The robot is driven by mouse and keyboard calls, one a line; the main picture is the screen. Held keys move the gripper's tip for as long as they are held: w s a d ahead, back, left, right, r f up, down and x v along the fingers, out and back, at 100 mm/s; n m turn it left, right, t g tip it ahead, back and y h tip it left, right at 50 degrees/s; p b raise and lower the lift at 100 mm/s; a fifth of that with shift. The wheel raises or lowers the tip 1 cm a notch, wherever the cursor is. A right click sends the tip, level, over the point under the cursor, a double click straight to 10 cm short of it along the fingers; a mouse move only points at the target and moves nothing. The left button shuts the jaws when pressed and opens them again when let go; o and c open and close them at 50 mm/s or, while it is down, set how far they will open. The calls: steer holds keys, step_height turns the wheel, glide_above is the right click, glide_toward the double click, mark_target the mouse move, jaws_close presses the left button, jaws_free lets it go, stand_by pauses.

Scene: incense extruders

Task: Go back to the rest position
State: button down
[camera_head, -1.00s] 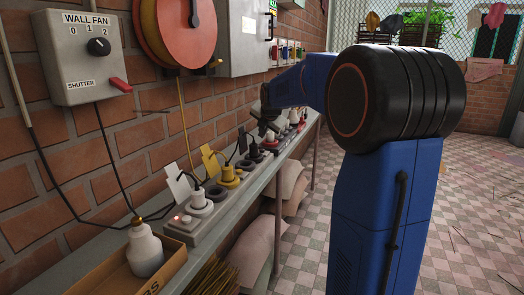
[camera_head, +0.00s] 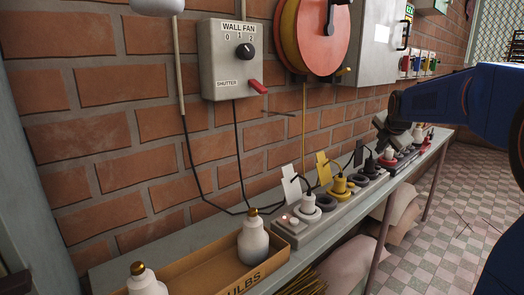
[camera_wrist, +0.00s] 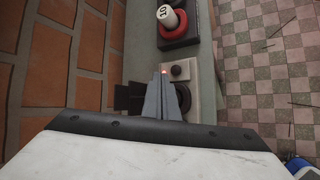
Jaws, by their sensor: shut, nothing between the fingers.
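My gripper (camera_head: 384,132) is at the right of the head view, over the far part of the shelf, near the power strips. In the wrist view its grey fingers (camera_wrist: 162,98) are together with nothing between them. They hang over a strip with a small lit red light. The near power strip (camera_head: 322,226) holds a white plug (camera_head: 308,204), a yellow plug (camera_head: 340,187) and a black plug (camera_head: 370,163). Whether the fingers touch anything below cannot be told.
The narrow shelf (camera_head: 106,277) runs along the brick wall. A cardboard box (camera_head: 208,277) with white bulbs stands on its near end. A wall fan switch (camera_head: 232,60) and an orange reel (camera_head: 312,35) hang above.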

steer(key=s+a+f+m+g, duration=0.1)
steer(key=s+a+m, duration=0.25)
steer(key=s, duration=0.25)
steer(key=s+a+f+m, duration=0.1)
steer(key=s+a+m, duration=0.2)
steer(key=s+a, duration=0.3)
steer(key=s+a+f+m+g, duration=0.1)
steer(key=s+a+f+m, duration=0.2)
steer(key=s, duration=0.7)
steer(key=s+a+f+m+g+y, duration=0.1)
steer(key=s+a+f+m, duration=0.2)
steer(key=s+f+m, duration=0.4)
steer(key=s+a+f+m+y, duration=0.1)
steer(key=s+a+f+m, duration=0.2)
steer(key=s, duration=1.2)
step_height(320, 180, down, 2)
steer(key=shift+f+m+g, duration=0.1)
steer(key=shift+m+g, duration=0.3)
steer(key=shift+m, duration=0.85)
